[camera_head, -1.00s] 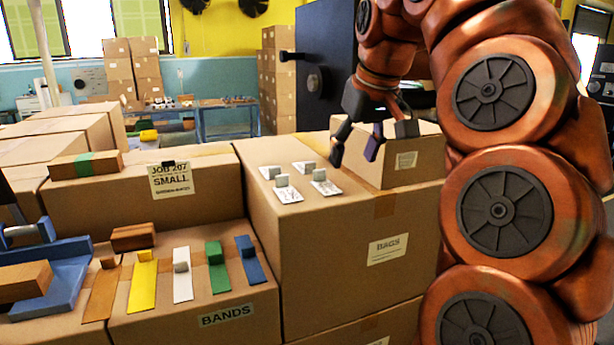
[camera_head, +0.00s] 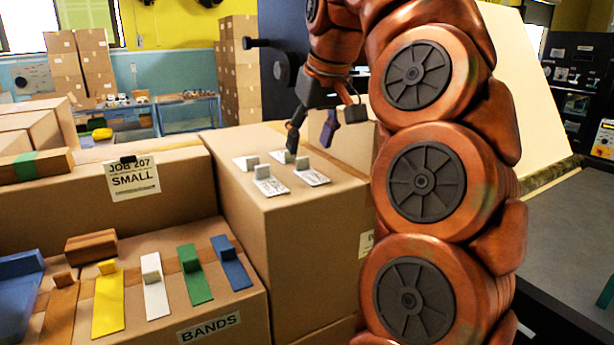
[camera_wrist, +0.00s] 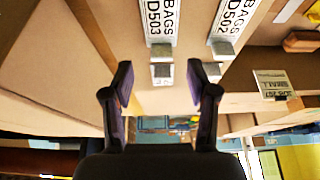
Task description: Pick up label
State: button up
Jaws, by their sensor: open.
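Several white labels with small upright grey tabs lie on a large cardboard box; a front-right label (camera_head: 311,177) and a front-left label (camera_head: 270,186) show in the head view, with a back-left label (camera_head: 246,162) behind. My gripper (camera_head: 309,140) is open and empty, above the back right of the labels, its fingers pointing down. In the wrist view my gripper (camera_wrist: 160,85) has grey tabs showing between its fingertips, below the label reading BAGS D503 (camera_wrist: 161,20). A label reading BAGS D502 (camera_wrist: 233,18) lies to its right. Touch cannot be told.
The labels' cardboard box (camera_head: 290,225) has a taller box part behind my gripper. At left, a lower box (camera_head: 250,305) marked BANDS holds coloured strips with tabs. A box with a JOB 207 SMALL sign (camera_head: 133,178) stands behind them. My arm hides the box's right side.

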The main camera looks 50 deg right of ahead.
aim_at(300, 170)
jog(key=shift+w+f, duration=0.35)
jog(key=shift+f, duration=0.2)
jog(key=shift+x, duration=1.65)
jog(key=c, duration=0.9)
